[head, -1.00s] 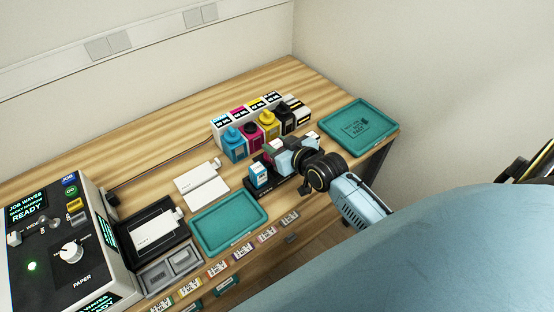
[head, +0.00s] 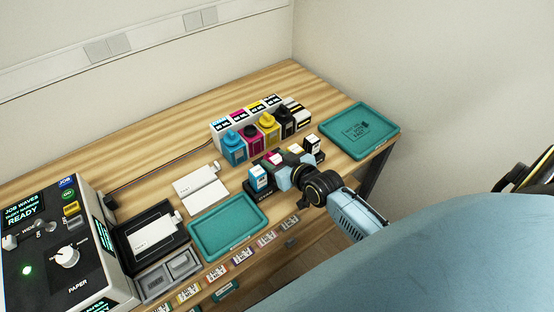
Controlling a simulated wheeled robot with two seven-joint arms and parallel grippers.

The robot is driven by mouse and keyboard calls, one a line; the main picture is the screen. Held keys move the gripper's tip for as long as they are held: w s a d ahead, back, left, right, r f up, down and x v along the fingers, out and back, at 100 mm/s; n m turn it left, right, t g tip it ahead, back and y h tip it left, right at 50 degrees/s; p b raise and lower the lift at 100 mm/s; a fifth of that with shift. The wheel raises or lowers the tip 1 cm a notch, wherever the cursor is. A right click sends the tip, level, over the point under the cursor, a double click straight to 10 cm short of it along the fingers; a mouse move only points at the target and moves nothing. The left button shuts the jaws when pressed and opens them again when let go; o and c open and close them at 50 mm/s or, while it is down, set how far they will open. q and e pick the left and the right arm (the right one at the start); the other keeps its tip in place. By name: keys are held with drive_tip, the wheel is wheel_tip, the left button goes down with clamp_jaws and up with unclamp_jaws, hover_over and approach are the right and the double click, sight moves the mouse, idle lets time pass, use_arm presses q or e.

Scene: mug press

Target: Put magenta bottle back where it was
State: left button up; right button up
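The magenta bottle (head: 252,143) stands upright in the row of ink bottles, between the cyan bottle (head: 234,147) and the yellow bottle (head: 267,128). Its top looks dark, while the cyan and yellow ones have coloured tops. My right gripper (head: 284,163) is in front of the bottle row, low over the small cartridges, and apart from the magenta bottle. Its fingertips are small and blend with the cartridges, so whether they are open or shut is unclear. My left gripper is out of view.
A cyan-marked cartridge (head: 258,180) and a black-marked cartridge (head: 312,144) flank my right gripper. Teal trays lie at the front (head: 230,226) and at the right (head: 360,131). A control machine (head: 70,245) stands at left. The wooden table behind the bottles is clear.

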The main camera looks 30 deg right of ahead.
drive_tip(key=shift+r, duration=0.1)
drive_tip(key=shift+s+r, duration=0.1)
drive_tip(key=shift+s, duration=0.1)
drive_tip(key=p+v, duration=0.1)
drive_tip(key=v, duration=1)
drive_tip(key=shift+s, duration=0.3)
